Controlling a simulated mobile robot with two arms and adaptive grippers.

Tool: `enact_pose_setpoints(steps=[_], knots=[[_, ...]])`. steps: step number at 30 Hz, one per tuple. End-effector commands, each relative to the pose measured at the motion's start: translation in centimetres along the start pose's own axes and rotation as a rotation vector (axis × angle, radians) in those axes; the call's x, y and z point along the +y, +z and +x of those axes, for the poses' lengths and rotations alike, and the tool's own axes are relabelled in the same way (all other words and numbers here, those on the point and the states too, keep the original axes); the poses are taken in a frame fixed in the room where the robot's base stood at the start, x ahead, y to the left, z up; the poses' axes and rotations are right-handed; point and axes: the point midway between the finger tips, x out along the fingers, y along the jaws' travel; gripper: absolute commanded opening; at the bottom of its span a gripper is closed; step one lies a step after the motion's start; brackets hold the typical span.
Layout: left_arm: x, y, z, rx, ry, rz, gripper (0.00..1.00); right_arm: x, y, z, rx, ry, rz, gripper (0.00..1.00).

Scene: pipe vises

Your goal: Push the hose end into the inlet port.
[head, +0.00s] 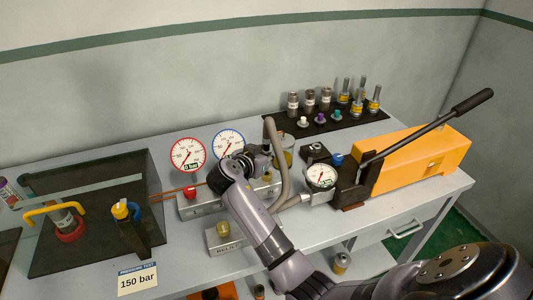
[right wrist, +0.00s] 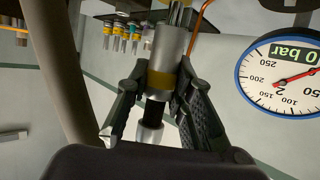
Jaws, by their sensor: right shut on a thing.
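My right gripper (head: 262,160) is over the right part of the grey manifold block (head: 202,207), behind the bench's middle. In the right wrist view its fingers (right wrist: 158,105) are shut on a silver fitting with a yellow band (right wrist: 162,72), which looks like the hose end. A black section and a pale metal tip (right wrist: 150,132) show beyond the band. The grey-brown hose (head: 281,150) arches up beside the gripper and down to the pump side; it also shows in the right wrist view (right wrist: 58,70). I cannot make out the inlet port or whether the fitting touches it. My left gripper is out of view.
The red-ringed gauge (head: 188,155) and blue-ringed gauge (head: 229,144) stand close behind the block. The orange pump (head: 425,163) with its long lever stands right, near a small gauge (head: 321,176). A black mat (head: 335,124) holds several fittings. A dark clear-walled enclosure (head: 85,240) stands left.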

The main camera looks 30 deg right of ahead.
Motion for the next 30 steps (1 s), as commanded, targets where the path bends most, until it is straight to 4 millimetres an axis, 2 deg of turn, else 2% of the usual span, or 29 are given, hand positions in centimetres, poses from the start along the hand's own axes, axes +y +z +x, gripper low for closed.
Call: enact_pose_setpoints(steps=[30], knots=[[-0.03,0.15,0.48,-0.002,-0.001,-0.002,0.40,-0.04,-0.04,-0.03,0.002,-0.001,0.003,0.00]])
